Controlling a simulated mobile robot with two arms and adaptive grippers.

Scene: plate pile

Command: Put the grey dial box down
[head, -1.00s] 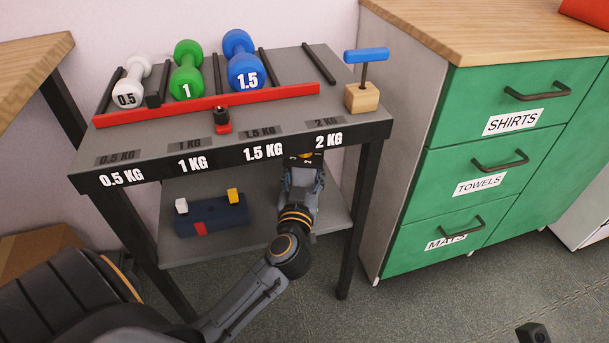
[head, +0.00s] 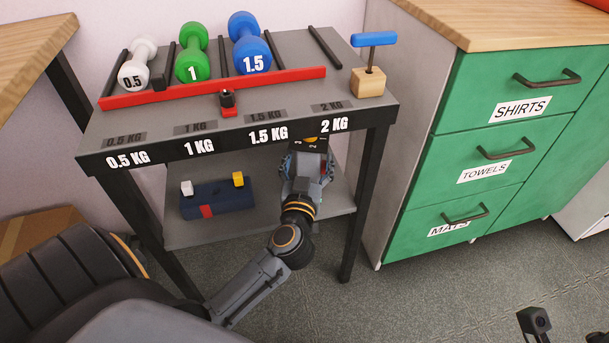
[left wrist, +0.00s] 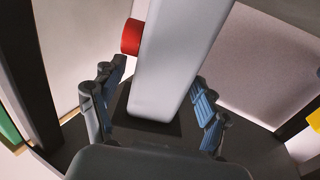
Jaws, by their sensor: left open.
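The grey dial box shows its dark dial face with an orange mark and small numbers (head: 313,143) in the head view, just below the 2 KG table edge. The rest of it is hidden by my left gripper and the table edge. In the left wrist view, a tall light-grey body (left wrist: 175,65) with a red knob (left wrist: 131,37) and a dark square foot stands between the fingers. My left gripper (head: 308,160) is open around it, with a gap on both sides; the fingers also show in the left wrist view (left wrist: 155,105). My right gripper's fingers are not seen.
A navy box (head: 216,199) with white and yellow blocks sits left on the lower shelf (head: 190,235). Above, the tabletop (head: 200,108) holds dumbbells, a red rail and a wooden block (head: 369,81) with a blue handle. The green drawer cabinet (head: 480,140) stands right.

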